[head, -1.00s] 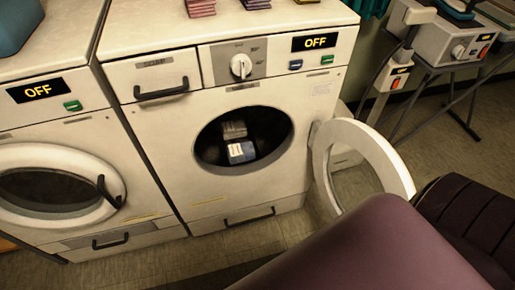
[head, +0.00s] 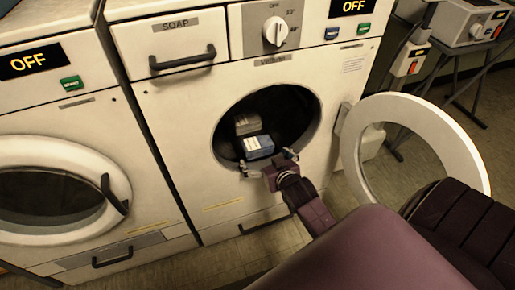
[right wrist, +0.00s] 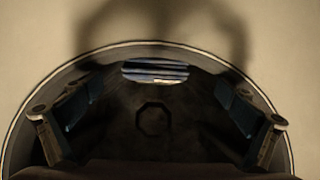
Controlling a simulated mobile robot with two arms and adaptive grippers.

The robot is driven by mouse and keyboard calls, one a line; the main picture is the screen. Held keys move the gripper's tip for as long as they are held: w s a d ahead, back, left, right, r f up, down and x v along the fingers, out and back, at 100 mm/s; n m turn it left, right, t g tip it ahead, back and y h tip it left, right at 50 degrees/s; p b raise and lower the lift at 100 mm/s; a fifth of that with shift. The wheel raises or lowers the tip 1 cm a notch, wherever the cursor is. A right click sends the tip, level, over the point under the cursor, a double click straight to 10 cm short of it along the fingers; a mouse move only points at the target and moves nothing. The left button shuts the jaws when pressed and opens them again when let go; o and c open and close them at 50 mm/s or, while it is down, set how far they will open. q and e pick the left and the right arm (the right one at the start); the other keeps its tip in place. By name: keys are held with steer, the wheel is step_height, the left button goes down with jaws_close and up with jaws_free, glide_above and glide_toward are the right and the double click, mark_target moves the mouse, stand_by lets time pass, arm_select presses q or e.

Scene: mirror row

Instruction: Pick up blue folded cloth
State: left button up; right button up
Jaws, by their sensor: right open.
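The blue folded cloth (head: 258,147) lies inside the open drum of the middle washing machine, with a pale patch on its top. In the right wrist view a striped blue folded edge (right wrist: 155,71) shows beyond the fingers, near the top of the drum opening. My right gripper (head: 268,163) is open and empty at the lower rim of the opening, just in front of the blue cloth and apart from it. Its spread fingers (right wrist: 158,118) also show at both sides of the wrist view. My left gripper is out of view.
A grey folded stack (head: 247,123) lies behind the blue cloth in the drum. The round rim of the opening (head: 217,140) surrounds my gripper's way in. The open door (head: 352,150) swings out at right. A closed washer (head: 55,140) stands at left.

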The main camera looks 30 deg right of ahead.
mark_target(260, 147)
steer(key=w, duration=0.1)
steer(key=w+d, duration=0.1)
steer(key=shift+w+d+t+b, duration=0.1)
steer(key=shift+w+t+b, duration=0.2)
steer(key=shift+w+b, duration=0.05)
steer(key=shift+b+x, duration=1)
steer(key=shift+x, duration=1.55)
steer(key=shift+w+f, duration=0.2)
steer(key=shift+w, duration=0.1)
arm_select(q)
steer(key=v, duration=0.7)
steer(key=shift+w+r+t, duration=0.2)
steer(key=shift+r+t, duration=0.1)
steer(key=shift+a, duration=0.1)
arm_select(e)
steer(key=shift+r, duration=0.1)
steer(key=c, duration=1.3)
